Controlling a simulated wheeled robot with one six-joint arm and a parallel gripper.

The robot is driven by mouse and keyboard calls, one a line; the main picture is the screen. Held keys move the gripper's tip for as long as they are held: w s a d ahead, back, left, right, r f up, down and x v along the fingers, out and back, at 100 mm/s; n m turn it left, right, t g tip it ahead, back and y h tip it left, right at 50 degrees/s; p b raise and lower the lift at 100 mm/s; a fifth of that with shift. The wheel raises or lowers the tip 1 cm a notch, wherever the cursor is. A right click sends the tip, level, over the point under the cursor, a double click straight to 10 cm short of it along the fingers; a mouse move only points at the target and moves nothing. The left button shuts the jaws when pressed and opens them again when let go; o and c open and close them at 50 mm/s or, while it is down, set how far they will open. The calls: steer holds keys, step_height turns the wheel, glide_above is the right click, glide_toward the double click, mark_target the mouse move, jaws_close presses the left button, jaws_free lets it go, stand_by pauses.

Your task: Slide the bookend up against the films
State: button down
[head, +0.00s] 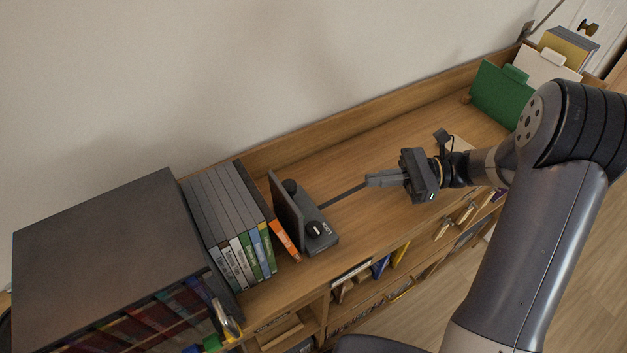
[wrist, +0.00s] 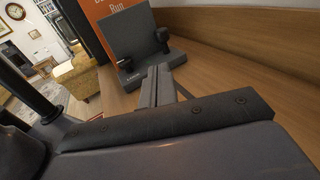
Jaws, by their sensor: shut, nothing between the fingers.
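The bookend (head: 317,232) is dark grey, with an upright plate, a flat base and two black knobs. It stands on the wooden shelf top, right of the films (head: 228,222), a row of upright cases. An orange-spined film (head: 285,241) is at the row's right end, beside the plate; its orange cover (wrist: 105,12) rises behind the bookend (wrist: 140,42) in the wrist view. My gripper (head: 322,206) is shut and empty, its long thin fingers pointing left at the bookend's base. In the wrist view the fingertips (wrist: 157,70) are at the base; I cannot tell if they touch.
A large dark box (head: 100,235) stands left of the films. Green and white folders (head: 503,93) stand at the far right back. A low wooden ledge (head: 350,127) runs along the back.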

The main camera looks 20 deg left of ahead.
steer(key=shift+a, duration=0.2)
steer(key=p, duration=0.4)
glide_toward(295, 193)
steer(key=x, duration=0.5)
steer(key=shift+w+a+r, duration=0.35)
steer(key=shift+r, duration=0.05)
steer(key=shift+s+a+f, duration=0.15)
steer(key=shift+s+a, duration=0.05)
steer(key=shift+a, duration=0.35)
steer(key=s+a, duration=0.2)
steer(key=s, duration=0.1)
steer(key=shift+s+a+b, duration=0.15)
steer(key=shift+a+b, duration=0.15)
steer(key=shift+b, duration=0.1)
steer(key=b+v, duration=0.2)
steer(key=v, duration=1.2)
steer(key=shift+s+d+f, duration=0.1)
steer(key=shift+d, duration=0.05)
